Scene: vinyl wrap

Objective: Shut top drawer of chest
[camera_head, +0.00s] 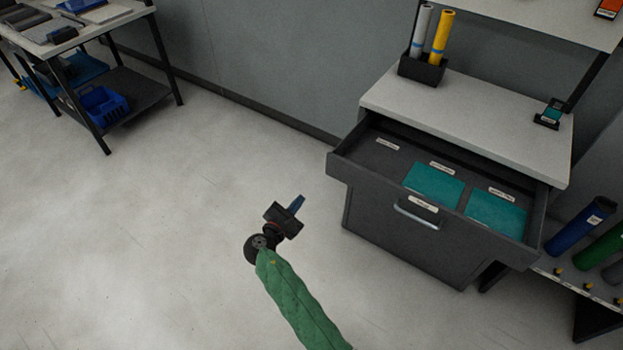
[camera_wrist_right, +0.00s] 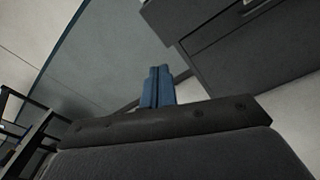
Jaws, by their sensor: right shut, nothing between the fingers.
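The dark grey chest (camera_head: 400,235) with a light top stands at the right in the head view. Its top drawer (camera_head: 345,165) is pulled out, with teal pieces and small labels showing inside. A metal handle (camera_head: 415,217) is on the drawer front. My right gripper (camera_head: 297,204) is over the floor, left of the drawer and apart from it. In the right wrist view its blue fingers (camera_wrist_right: 158,87) are together with nothing between them. Part of the chest (camera_wrist_right: 240,45) shows at the upper right there. My left gripper is not in view.
A black holder (camera_head: 421,70) with a grey and a yellow roll stands on the chest top. A low rack (camera_head: 575,285) with coloured rolls is at the right. A workbench (camera_head: 90,30) stands at the upper left. The floor left of the chest is clear.

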